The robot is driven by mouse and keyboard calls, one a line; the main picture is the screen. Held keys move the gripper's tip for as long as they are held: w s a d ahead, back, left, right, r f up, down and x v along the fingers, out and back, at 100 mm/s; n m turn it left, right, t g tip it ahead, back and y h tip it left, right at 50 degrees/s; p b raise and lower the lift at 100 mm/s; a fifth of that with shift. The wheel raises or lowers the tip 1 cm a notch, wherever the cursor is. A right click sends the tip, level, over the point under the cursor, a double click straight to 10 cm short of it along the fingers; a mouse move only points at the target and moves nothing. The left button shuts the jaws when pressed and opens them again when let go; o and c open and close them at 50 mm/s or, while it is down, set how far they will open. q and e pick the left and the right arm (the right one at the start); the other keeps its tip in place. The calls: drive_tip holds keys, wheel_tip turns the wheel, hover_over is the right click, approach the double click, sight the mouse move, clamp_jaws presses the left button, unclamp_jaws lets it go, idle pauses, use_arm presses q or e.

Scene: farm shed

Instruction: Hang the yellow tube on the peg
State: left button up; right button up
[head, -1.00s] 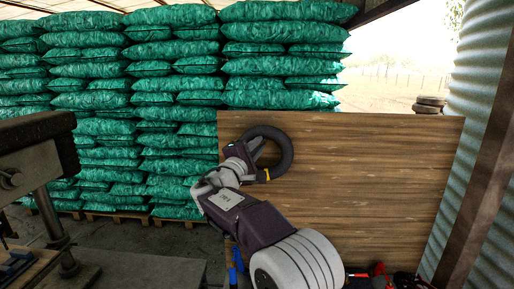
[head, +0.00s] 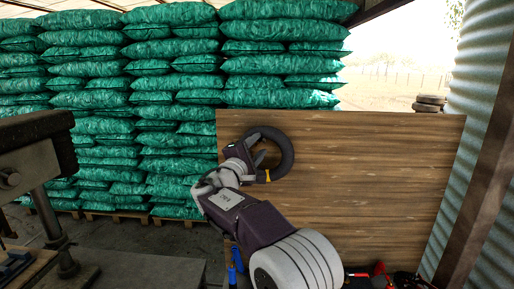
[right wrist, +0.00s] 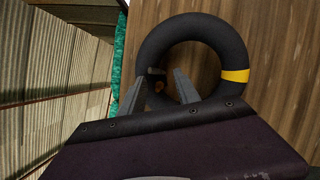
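The tube is a black ring with one yellow band (head: 285,160), upright against the front of the wooden board (head: 370,190). It also shows in the right wrist view (right wrist: 207,31), band at its right. My right gripper (head: 256,150) is at the ring's left side. In the right wrist view its two fingers (right wrist: 160,78) stand apart, overlapping the ring's lower left part and opening. A small grey stub (right wrist: 155,71) with an orange-brown patch below it shows inside the ring; it may be the peg, but I cannot tell whether it bears the ring. My left gripper is out of view.
Stacked green sacks (head: 175,120) on pallets stand behind and left. A dark machine (head: 35,155) stands at the left edge. Red and black items (head: 378,275) lie below the board. Corrugated metal (head: 478,130) stands at the right. The board's right part is clear.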

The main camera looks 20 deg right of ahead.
drive_tip(key=b+v, duration=0.3)
drive_tip(key=v, duration=0.6)
drive_tip(key=s+d+f+m+g, duration=0.2)
drive_tip(key=s+d+f+g, duration=0.15)
drive_tip(key=d, duration=0.55)
drive_tip(key=s+d+f+m+g+y, duration=0.1)
drive_tip(key=s+d+f+g+y, duration=0.3)
drive_tip(key=f, duration=0.7)
drive_tip(key=s+a+f+m+g+y, duration=0.1)
drive_tip(key=s+f+g, duration=0.1)
drive_tip(key=s+f, duration=0.65)
drive_tip(key=s+a+f+m+g+y, duration=0.1)
drive_tip(key=s+a+f+m+y, duration=0.3)
drive_tip(key=a+f, duration=0.3)
drive_tip(key=s+a+f+m+g+y, duration=0.1)
drive_tip(key=s+a+f+m+y, duration=0.3)
drive_tip(key=a+f, duration=0.4)
wheel_tip(320, 180, down, 5)
drive_tip(key=shift+s+a+f+m+g+y, duration=0.15)
drive_tip(key=shift+s+a+m+g+y, duration=0.2)
drive_tip(key=shift+s+y, duration=0.65)
drive_tip(key=shift+s, duration=0.2)
